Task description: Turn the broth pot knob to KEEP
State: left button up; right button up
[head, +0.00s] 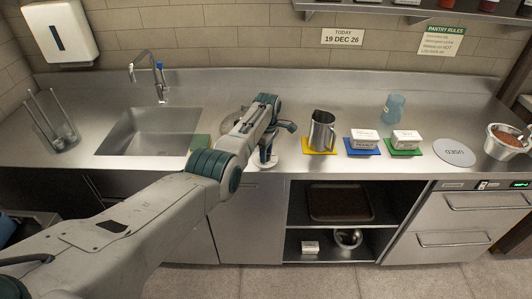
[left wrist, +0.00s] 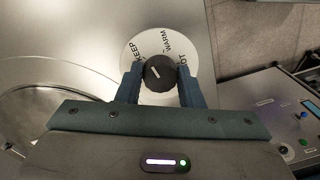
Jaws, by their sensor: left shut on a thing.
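The broth pot knob (left wrist: 160,73) is dark and round, in the middle of a white dial (left wrist: 187,50) with KEEP, WARM and a partly covered HOT around it. A pale mark on the knob slants; which label it points to I cannot say for sure. My left gripper (left wrist: 160,82) is shut on the knob, one finger on each side. In the head view my left gripper (head: 266,150) is over the counter's front edge and hides most of the knob. A round metal lid or pot (head: 231,122), likely the broth pot, is partly hidden behind my arm.
A metal pitcher (head: 322,131) on a yellow mat stands to the right of the gripper. White tubs (head: 364,138) sit on blue and green mats farther right. A sink (head: 150,130) is at left. A control box (left wrist: 285,115) shows in the left wrist view.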

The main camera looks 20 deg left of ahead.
pick_arm(q)
jog(key=shift+w+r+n, duration=0.1)
jog(key=shift+n, duration=0.85)
jog(key=shift+w+r+n, duration=0.1)
jog(key=shift+n, duration=0.85)
jog(key=o, duration=1)
jog(key=shift+c, duration=0.2)
jog(key=shift+s, duration=0.1)
jog(key=shift+r, duration=0.3)
notch_tip(320, 180, up, 10)
jog(key=b, duration=0.1)
jog(key=shift+w+b, duration=0.3)
jog(key=shift+b, duration=0.1)
